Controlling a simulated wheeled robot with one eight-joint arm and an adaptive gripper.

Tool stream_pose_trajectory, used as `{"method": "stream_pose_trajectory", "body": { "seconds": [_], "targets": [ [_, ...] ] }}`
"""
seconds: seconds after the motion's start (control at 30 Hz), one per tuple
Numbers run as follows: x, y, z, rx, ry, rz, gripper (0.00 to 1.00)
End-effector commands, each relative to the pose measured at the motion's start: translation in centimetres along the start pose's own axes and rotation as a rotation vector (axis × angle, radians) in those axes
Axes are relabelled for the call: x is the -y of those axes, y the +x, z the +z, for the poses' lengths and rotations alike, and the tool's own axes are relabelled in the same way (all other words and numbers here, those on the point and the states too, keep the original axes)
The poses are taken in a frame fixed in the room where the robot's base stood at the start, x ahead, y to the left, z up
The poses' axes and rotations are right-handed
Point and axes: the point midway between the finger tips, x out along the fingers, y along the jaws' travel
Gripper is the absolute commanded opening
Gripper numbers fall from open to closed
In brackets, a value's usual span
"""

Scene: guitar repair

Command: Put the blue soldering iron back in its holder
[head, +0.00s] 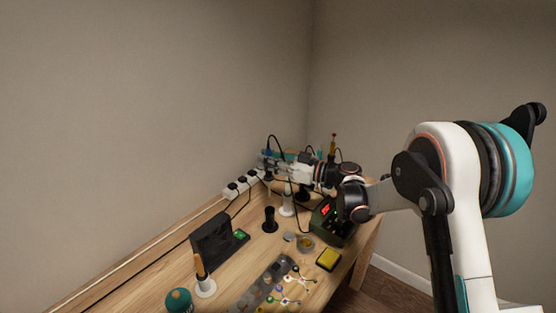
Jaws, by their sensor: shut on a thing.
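The blue soldering iron (268,152) is small in the head view, near the back of the workbench, with a black cable arching from its top. My gripper (266,160) is shut on it and holds it above the bench, roughly upright. The iron's tip is too small to make out. A black upright holder (270,221) stands below on the bench, and a white holder (287,206) stands just right of and behind it. I cannot tell which one belongs to the blue iron. Another iron with an orange handle (200,268) sits in a white stand (206,288) nearer the front.
A green station with a red display (331,221) stands under my forearm. A yellow sponge (328,258), small tins (305,243), a grey parts tray (262,286), a black stand (211,240) and a teal round object (178,300) crowd the bench. A power strip (241,185) lies along the wall.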

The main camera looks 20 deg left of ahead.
Motion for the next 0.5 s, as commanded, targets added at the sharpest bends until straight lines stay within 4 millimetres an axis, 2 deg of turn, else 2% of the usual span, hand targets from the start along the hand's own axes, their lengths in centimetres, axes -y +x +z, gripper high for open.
{"method": "stream_pose_trajectory", "body": {
  "seconds": [0.5],
  "targets": [
    [-0.1,-0.1,4.1,0.000,0.000,0.002,0.00]
  ]
}}
